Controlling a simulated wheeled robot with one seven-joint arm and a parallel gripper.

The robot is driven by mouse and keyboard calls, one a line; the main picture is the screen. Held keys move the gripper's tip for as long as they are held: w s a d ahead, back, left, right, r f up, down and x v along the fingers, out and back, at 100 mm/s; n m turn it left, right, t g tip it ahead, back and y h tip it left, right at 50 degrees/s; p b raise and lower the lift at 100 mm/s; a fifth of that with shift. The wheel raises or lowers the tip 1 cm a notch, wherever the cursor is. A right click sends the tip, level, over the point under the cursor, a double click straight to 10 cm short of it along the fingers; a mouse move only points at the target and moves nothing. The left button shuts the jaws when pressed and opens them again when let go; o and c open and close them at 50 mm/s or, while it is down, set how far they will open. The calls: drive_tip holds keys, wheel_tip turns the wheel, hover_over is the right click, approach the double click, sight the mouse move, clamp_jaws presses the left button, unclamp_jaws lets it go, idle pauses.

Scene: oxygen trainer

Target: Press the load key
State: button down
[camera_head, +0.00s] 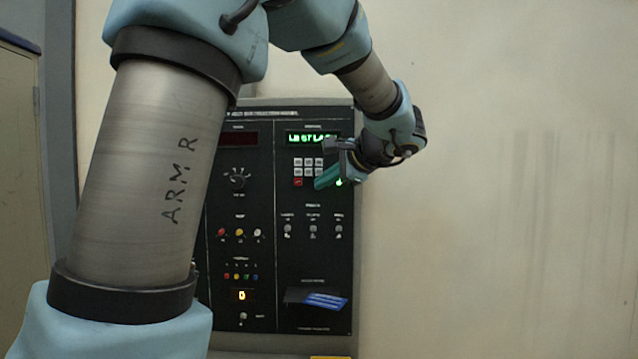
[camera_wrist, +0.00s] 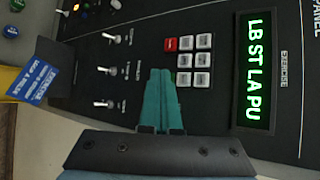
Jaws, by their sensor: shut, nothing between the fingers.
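The keypad (camera_head: 308,165) is on the right half of the black panel, below the green display. It also shows in the wrist view (camera_wrist: 194,61), with white keys and one red key (camera_wrist: 171,44). The key labels are too small to read, so I cannot tell which is the load key. My gripper (camera_wrist: 160,72) is shut and empty, its teal fingers pointing at the panel beside the keypad. In the head view my gripper (camera_head: 318,185) overlaps the keypad's lower right, hiding part of it. A green glow (camera_head: 338,182) shows just right of the fingers. I cannot tell whether the fingertips touch anything.
The green display (camera_wrist: 257,68) reads "LB ST LA PU". Several toggle switches (camera_head: 313,228) stand out below the keypad. A blue card (camera_head: 325,301) sits in a holder lower down. A rotary knob (camera_head: 238,179) and coloured buttons (camera_head: 239,233) are on the left half. Bare wall lies right.

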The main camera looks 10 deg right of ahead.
drive_tip(key=shift+s, duration=0.1)
drive_tip(key=shift+s+a+b, duration=0.15)
drive_tip(key=shift+s+b, duration=0.2)
drive_tip(key=shift+s, duration=0.25)
drive_tip(key=shift+s+a+b, duration=0.25)
drive_tip(key=shift+s+b, duration=0.15)
drive_tip(key=shift+s, duration=0.85)
drive_tip(key=shift+s+a+b, duration=0.2)
drive_tip(key=shift+s+b, duration=0.2)
drive_tip(key=shift+s, duration=0.8)
drive_tip(key=s+a+f+n+g+h, duration=0.2)
drive_tip(key=s+a+f+n+g, duration=0.1)
drive_tip(key=f, duration=0.7)
drive_tip(key=s+a+f+n+g+h, duration=0.2)
drive_tip(key=a+f+n, duration=0.4)
drive_tip(key=f, duration=0.5)
drive_tip(key=s+a+f+n+g+h, duration=0.2)
drive_tip(key=s+a+f+n+g, duration=0.2)
drive_tip(key=a+f, duration=0.4)
wheel_tip(320, 180, down, 3)
drive_tip(key=s+n, duration=0.1)
drive_tip(key=s, duration=0.1)
drive_tip(key=shift+s+n+g+h, duration=0.3)
drive_tip(key=shift+s+g, duration=0.05)
drive_tip(key=shift+g, duration=0.05)
